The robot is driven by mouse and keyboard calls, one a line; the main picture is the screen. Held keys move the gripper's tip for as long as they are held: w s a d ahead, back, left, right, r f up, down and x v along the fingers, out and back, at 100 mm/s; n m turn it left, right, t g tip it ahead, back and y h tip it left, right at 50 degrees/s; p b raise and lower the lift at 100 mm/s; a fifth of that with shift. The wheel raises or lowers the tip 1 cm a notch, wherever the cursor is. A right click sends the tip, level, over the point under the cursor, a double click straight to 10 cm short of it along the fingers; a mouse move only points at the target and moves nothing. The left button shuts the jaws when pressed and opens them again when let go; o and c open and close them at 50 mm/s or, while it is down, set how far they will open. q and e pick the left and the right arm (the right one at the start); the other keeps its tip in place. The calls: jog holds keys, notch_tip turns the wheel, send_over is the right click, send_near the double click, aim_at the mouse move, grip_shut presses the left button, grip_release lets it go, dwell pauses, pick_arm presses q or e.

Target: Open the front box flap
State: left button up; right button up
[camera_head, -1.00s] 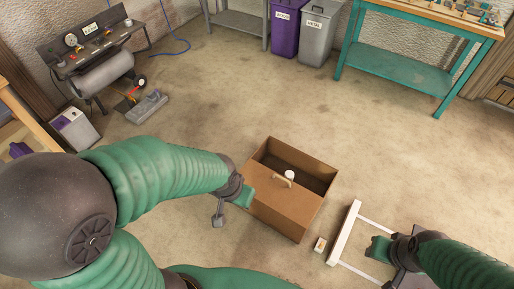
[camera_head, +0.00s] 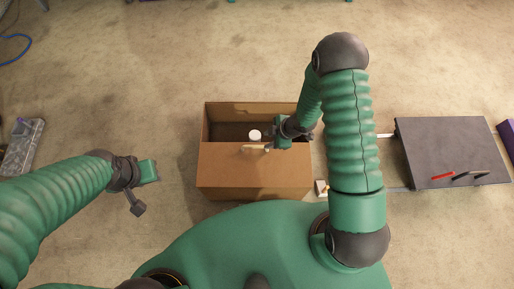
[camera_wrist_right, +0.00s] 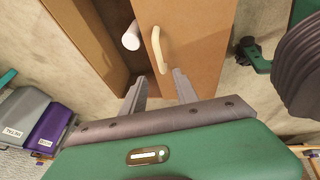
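The brown cardboard box (camera_head: 250,189) stands on the floor in front of me. Its front flap (camera_head: 225,160) lies flat over the near half, and the far half is open. A pale curved handle (camera_head: 254,149) sits on the flap near its inner edge and also shows in the right wrist view (camera_wrist_right: 157,48). My right gripper (camera_head: 271,146) is at the handle's right end. In the right wrist view its two fingers (camera_wrist_right: 160,76) are spread, with the handle just ahead of the gap. My left gripper (camera_head: 145,187) is left of the box, clear of it; its opening is unclear.
A white cylindrical thing (camera_head: 255,134) stands in the box's open half. A small box (camera_head: 321,188) lies on the floor right of the cardboard box. A dark panel (camera_head: 452,150) with a red-handled tool is further right. The floor behind the box is clear.

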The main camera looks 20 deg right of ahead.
aim_at(256, 146)
jog(key=b+x, duration=0.2)
jog(key=x, duration=0.4)
jog(key=b+x, duration=0.2)
jog(key=x, duration=0.4)
jog(key=shift+d, duration=0.25)
jog(key=shift+c, duration=0.2)
grip_shut()
jog(key=shift+w, duration=0.1)
dwell(0.3)
